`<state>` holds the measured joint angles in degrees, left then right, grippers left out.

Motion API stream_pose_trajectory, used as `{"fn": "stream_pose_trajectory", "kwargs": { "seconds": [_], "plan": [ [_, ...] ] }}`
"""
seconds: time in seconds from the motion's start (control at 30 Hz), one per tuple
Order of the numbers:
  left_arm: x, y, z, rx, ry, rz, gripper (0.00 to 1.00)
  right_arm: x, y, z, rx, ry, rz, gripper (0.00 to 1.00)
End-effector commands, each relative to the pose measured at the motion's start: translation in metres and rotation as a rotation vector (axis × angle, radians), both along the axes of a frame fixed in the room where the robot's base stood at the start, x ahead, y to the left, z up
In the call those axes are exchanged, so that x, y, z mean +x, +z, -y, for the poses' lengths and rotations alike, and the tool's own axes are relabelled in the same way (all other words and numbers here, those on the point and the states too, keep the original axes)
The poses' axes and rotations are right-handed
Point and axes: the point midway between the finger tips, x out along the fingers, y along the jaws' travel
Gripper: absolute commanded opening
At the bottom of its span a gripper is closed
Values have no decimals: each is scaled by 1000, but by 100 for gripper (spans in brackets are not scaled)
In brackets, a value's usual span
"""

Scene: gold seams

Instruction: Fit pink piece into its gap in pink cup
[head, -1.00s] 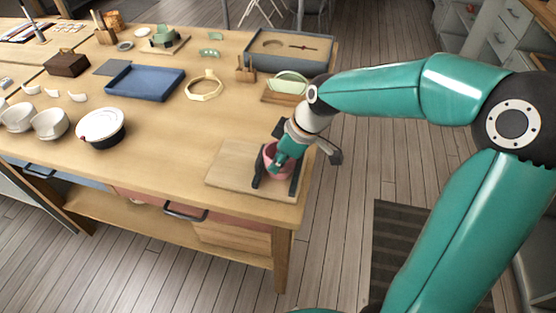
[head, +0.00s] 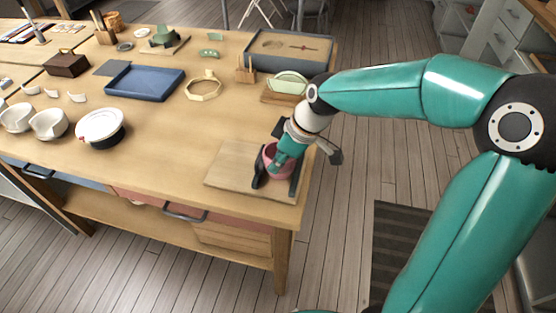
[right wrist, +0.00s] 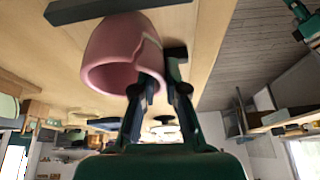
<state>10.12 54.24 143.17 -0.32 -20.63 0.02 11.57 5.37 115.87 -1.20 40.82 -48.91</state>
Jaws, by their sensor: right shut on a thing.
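The pink cup (head: 270,152) stands on a wooden board at the table's near right corner, between two dark bars (head: 259,173). My right gripper (head: 279,161) is down at the cup, and its arm hides part of it. In the right wrist view, the pink cup (right wrist: 112,58) appears upside down, with its open rim toward the camera and a jagged line along its wall. The right gripper (right wrist: 158,90) is shut on the pink piece at that side of the rim. The fingers mostly hide the piece, so its exact seating cannot be told. My left gripper is out of view.
The wooden board (head: 222,172) has bare room left of the cup. A green piece on a wooden stand (head: 284,92) is behind it. A blue tray (head: 145,84), a cream octagonal ring (head: 203,91) and white bowls (head: 50,124) lie farther left.

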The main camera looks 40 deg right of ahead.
Motion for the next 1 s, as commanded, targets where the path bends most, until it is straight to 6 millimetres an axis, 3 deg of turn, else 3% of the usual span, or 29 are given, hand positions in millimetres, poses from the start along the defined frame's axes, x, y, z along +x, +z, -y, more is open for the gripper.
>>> {"fn": "stream_pose_trajectory", "kwargs": {
  "seconds": [1.0],
  "plan": [
    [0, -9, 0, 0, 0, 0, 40, 0, -4, 0, 0, -1, 0, 0]
  ]
}}
